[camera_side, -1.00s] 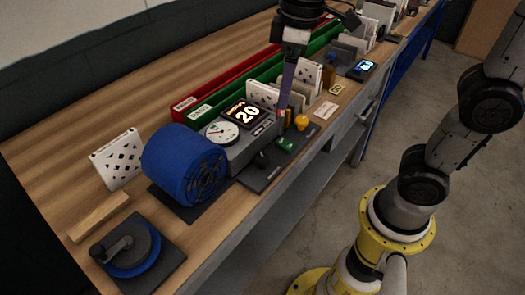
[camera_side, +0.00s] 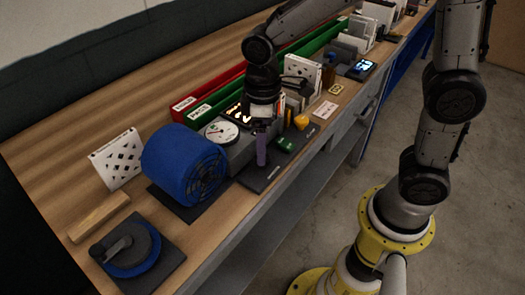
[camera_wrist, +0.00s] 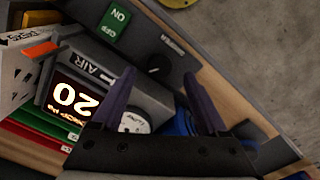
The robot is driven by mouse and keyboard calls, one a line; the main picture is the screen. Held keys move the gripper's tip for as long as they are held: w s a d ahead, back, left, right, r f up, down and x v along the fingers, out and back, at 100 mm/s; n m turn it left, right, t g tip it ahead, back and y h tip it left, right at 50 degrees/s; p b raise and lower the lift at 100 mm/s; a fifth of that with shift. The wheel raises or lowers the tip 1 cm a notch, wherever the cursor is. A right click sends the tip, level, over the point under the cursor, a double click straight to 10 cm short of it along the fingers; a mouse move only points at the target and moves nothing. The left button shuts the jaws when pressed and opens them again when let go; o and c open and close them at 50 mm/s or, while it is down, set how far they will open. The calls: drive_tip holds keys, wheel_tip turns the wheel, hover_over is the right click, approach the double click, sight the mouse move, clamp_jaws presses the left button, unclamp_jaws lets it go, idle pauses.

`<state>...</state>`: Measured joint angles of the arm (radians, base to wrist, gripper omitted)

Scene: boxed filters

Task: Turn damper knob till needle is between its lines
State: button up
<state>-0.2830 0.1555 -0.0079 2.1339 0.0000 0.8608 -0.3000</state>
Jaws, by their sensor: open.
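The black damper knob (camera_wrist: 157,66) sits on the dark panel beside its small label, just beyond my fingertips in the wrist view. My gripper (camera_wrist: 161,76) is open and empty, its two purple fingers apart on either side of the knob in that view. In the side view, my gripper (camera_side: 262,152) points down over the panel and hides the knob. The round white gauge (camera_side: 222,132) stands between the blue blower and the display; its needle is too small to read against the lines. In the wrist view, the gauge (camera_wrist: 135,124) is partly covered by a finger.
The blue blower (camera_side: 180,163) stands left of the gauge. A green switch (camera_side: 286,144) and a yellow button (camera_side: 301,122) are to the right on the panel side. The lit display (camera_wrist: 73,98) reads 20. Red (camera_side: 205,93) and green trays lie behind.

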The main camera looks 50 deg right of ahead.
drive_tip(key=shift+f, duration=1.6)
clamp_jaws()
